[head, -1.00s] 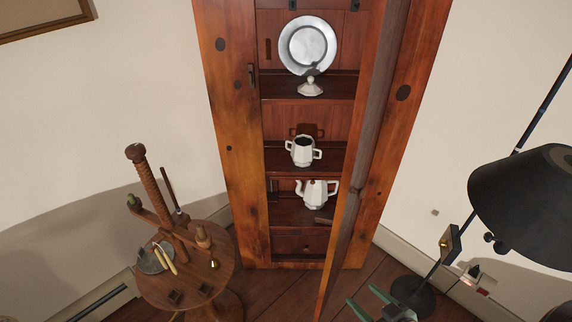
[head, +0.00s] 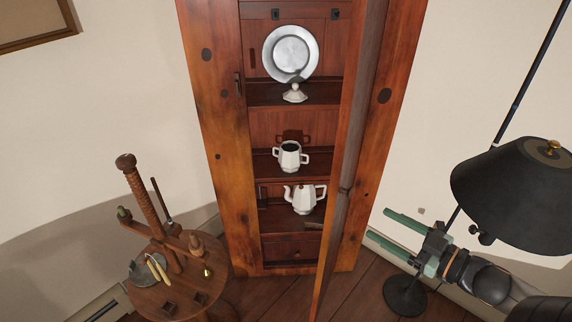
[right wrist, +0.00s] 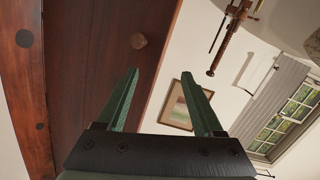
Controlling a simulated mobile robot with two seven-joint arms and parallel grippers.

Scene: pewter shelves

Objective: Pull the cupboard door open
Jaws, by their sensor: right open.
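The wooden cupboard (head: 228,150) stands against the wall in the middle of the head view. Its door (head: 350,170) stands swung outward, seen nearly edge-on, with the shelves behind it exposed. My right gripper (head: 397,236) is open and empty, to the right of the door in the head view. My left gripper is out of view.
A round wooden stand (head: 180,290) with small tools is at the left. A plate (head: 291,54), a handled pot (head: 289,156) and a teapot (head: 305,198) sit on the shelves.

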